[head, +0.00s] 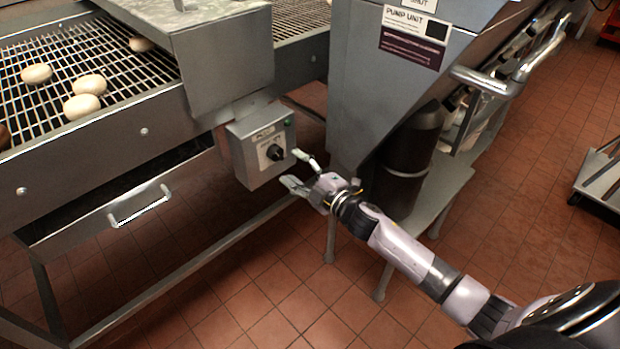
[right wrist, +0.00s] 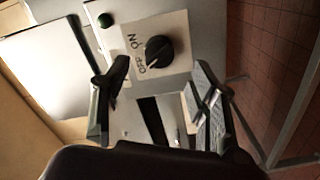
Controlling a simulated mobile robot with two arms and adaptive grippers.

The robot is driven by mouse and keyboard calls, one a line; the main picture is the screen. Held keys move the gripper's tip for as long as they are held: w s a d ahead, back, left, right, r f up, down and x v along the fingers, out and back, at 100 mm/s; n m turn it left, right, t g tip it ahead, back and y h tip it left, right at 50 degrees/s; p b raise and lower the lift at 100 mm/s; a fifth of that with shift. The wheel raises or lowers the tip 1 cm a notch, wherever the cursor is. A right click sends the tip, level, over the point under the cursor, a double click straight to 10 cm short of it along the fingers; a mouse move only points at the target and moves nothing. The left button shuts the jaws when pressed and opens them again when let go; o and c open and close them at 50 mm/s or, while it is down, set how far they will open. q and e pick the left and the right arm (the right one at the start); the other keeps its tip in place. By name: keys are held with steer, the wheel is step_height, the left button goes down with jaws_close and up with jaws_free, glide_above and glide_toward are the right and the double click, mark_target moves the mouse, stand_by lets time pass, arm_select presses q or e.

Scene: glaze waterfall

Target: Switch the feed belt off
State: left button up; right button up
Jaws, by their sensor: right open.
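The feed belt (head: 120,62) is a wire mesh conveyor with several pale round pieces on it. A grey control box (head: 243,163) hangs on its side and carries a black rotary knob (head: 275,153). The knob also shows in the right wrist view (right wrist: 159,49), on a pale plate (right wrist: 178,28) marked OFF and ON. A green button or lamp (head: 289,121) sits above the plate. My right gripper (head: 293,168) is open and empty, its fingers facing the knob and apart from it. My left gripper is out of view.
A grey hopper (head: 370,90) labelled PUMP UNIT stands right of the box, with a dark cylinder (head: 410,155) below it. A drawer with a metal handle (head: 140,206) is under the belt. The tiled floor (head: 270,300) in front is clear.

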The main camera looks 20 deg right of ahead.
steer(key=v, duration=0.6)
stand_by(0.3)
